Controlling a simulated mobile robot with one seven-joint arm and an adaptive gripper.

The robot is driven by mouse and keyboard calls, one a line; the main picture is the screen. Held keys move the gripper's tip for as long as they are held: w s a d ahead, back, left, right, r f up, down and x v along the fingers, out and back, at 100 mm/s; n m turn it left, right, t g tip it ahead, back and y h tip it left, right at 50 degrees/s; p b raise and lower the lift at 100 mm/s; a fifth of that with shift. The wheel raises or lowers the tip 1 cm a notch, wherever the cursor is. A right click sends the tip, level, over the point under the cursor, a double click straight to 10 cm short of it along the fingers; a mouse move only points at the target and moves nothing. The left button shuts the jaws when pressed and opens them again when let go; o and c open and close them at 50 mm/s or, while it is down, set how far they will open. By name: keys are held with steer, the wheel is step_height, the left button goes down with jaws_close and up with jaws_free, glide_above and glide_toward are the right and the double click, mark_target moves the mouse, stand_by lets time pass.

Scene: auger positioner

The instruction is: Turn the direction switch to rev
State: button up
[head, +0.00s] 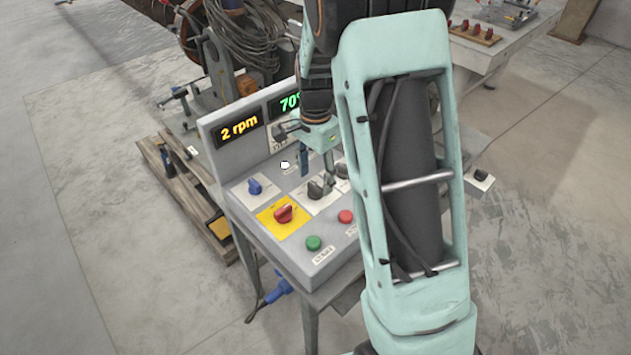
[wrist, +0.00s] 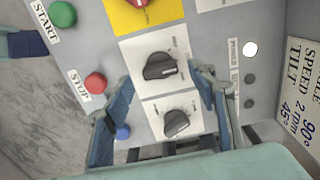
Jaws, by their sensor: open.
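Two black rotary switches sit on white plates on the control panel. One black switch (wrist: 160,66) lies between my fingertips in the wrist view; it also shows in the head view (head: 315,189). The other black switch (wrist: 176,122) is below it in the wrist view, nearer the palm. Their labels are too small to read, so I cannot tell which is the direction switch. My gripper (wrist: 162,78) is open, pointing down at the panel, with a finger on either side of the first switch. It also shows in the head view (head: 316,174). Contact cannot be told.
A red knob on a yellow plate (head: 264,217), a blue knob (head: 254,187), a green START button (head: 313,243) and a red STOP button (head: 345,216) share the panel. Upright displays (head: 238,126) stand behind the panel.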

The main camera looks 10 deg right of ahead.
mark_target(316, 190)
steer(key=shift+f, duration=1.3)
steer(key=shift+c, duration=0.6)
steer(key=c, duration=1)
